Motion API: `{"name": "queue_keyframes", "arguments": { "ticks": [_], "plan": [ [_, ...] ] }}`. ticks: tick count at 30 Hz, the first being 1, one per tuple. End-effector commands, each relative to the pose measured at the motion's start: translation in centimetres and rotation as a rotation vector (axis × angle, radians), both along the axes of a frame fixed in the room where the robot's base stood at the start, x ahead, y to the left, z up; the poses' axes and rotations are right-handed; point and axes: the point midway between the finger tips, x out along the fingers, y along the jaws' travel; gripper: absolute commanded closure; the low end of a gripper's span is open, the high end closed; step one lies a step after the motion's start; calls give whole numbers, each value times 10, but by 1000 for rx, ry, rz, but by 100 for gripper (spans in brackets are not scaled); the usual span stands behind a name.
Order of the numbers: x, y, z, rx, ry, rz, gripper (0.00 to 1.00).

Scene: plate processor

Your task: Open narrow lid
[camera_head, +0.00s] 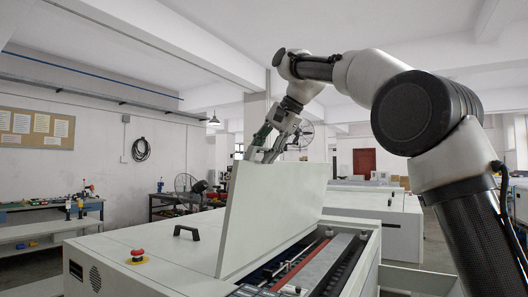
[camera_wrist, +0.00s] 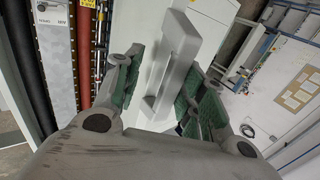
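The narrow lid (camera_head: 268,212) is a pale panel standing steeply raised above the plate processor (camera_head: 150,262), with the machine's inside uncovered at its right. My gripper (camera_head: 268,150) is at the lid's upper edge in the head view. In the wrist view the lid's grey handle (camera_wrist: 176,62) lies between the two green-padded fingers of my gripper (camera_wrist: 165,95). The fingers are spread, with a gap visible between the left pad and the handle. Whether the right pad touches the handle cannot be told. The handle is hidden in the head view.
A lower, closed cover with a black handle (camera_head: 187,232) and a red emergency button (camera_head: 137,255) lies left of the lid. Rollers, including a red one (camera_wrist: 86,50), show inside the machine. Another white machine (camera_head: 375,212) stands behind. A workbench (camera_head: 50,220) is at the far left.

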Motion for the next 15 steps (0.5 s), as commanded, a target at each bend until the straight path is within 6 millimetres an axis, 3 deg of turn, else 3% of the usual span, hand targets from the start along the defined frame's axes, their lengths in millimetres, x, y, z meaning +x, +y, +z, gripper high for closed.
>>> {"name": "queue_keyframes", "arguments": {
  "ticks": [7, 15],
  "plan": [
    [-2, -5, 7, -1, -1, -2, 61],
    [-22, -32, 53, 0, -3, -3, 61]
  ]
}}
